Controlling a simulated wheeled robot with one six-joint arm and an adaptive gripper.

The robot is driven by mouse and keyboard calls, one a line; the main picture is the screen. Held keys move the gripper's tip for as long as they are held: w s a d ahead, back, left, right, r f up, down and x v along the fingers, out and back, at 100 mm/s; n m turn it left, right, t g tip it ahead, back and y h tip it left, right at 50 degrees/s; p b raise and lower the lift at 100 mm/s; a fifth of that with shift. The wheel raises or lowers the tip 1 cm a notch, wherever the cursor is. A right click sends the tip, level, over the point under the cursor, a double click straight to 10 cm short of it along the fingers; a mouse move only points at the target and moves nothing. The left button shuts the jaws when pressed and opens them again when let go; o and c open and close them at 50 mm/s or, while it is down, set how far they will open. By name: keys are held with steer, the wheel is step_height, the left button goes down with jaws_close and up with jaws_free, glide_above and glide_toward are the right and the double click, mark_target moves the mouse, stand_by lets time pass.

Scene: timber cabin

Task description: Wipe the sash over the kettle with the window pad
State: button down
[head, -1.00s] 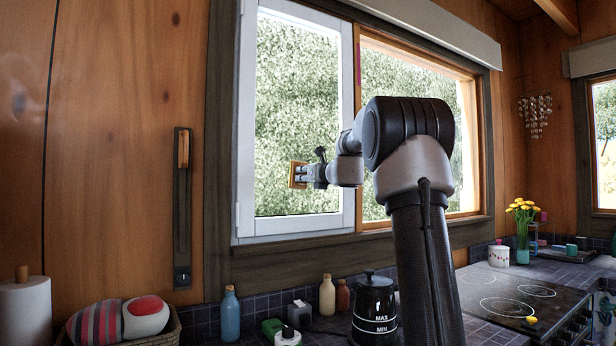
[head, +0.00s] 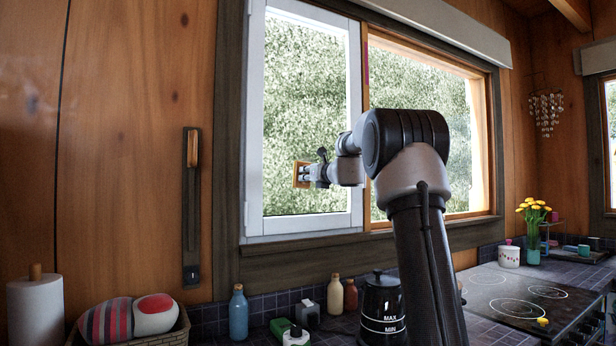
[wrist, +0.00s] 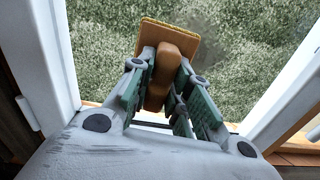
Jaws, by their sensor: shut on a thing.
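The white-framed sash (head: 355,120) stands above the counter, up and left of the black kettle (head: 382,312), which is partly hidden by my arm. My gripper (head: 312,174) is in front of the sash's glass, at its lower middle. It is shut on the window pad (head: 301,175), an orange-tan block. In the wrist view my gripper (wrist: 163,78) clasps the pad's brown handle, and the flat pad (wrist: 178,38) faces the glass. A faint darker patch (wrist: 204,52) shows beside the pad. I cannot tell whether the pad touches the glass.
A blue bottle (head: 238,314), a cream bottle (head: 334,296) and small green and grey items line the counter below. A basket (head: 170,335) and paper roll (head: 35,310) stand left. A hob (head: 515,297) and flowers (head: 534,212) are right. The sash frame bounds the glass.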

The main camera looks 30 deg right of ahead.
mark_target(303, 164)
steer(key=shift+w, duration=0.95)
steer(key=shift+d+r, duration=1)
steer(key=shift+d, duration=4.45)
steer(key=shift+a, duration=5.5)
steer(key=shift+r, duration=0.95)
steer(key=d, duration=1.1)
steer(key=shift+w, duration=0.25)
steer(key=shift+s+d+f, duration=0.1)
